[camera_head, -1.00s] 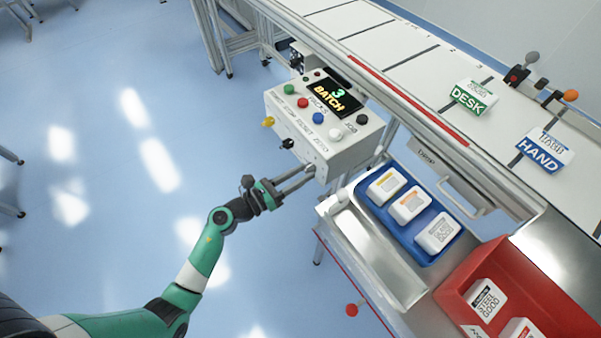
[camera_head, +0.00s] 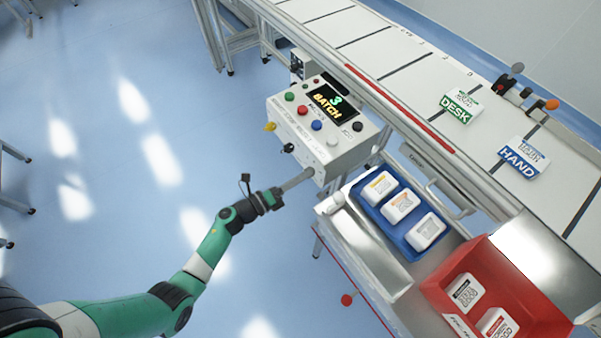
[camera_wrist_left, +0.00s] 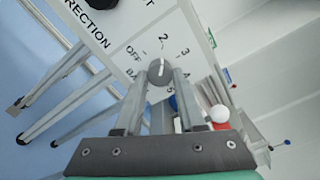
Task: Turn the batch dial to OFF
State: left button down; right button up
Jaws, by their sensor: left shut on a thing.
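The batch dial (camera_wrist_left: 160,72) is a round grey knob with a white pointer line on the white panel of the control box. Labels OFF, 2, 3 and 4 stand around it; the pointer line runs roughly toward the 2. My left gripper (camera_wrist_left: 160,80) is shut on the dial, one finger on each side. In the head view the left gripper (camera_head: 311,173) reaches the lower front face of the control box (camera_head: 325,150), and the dial is hidden there. The box's display (camera_head: 332,101) reads 3 BATCH. My right gripper is not in view.
Several coloured buttons sit on top of the box, with a yellow knob (camera_head: 270,127) and a black one (camera_head: 288,147) on its side. A blue tray (camera_head: 395,232) and a red bin (camera_head: 500,258) stand at right. The conveyor (camera_head: 405,70) runs behind. Floor at left is open.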

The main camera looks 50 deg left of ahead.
pick_arm(q)
jog(key=n+p, duration=0.4)
jog(key=n, duration=0.6)
jog(key=shift+r, duration=0.1)
jog(key=shift+n, duration=0.4)
jog(key=c, duration=0.5)
grip_release()
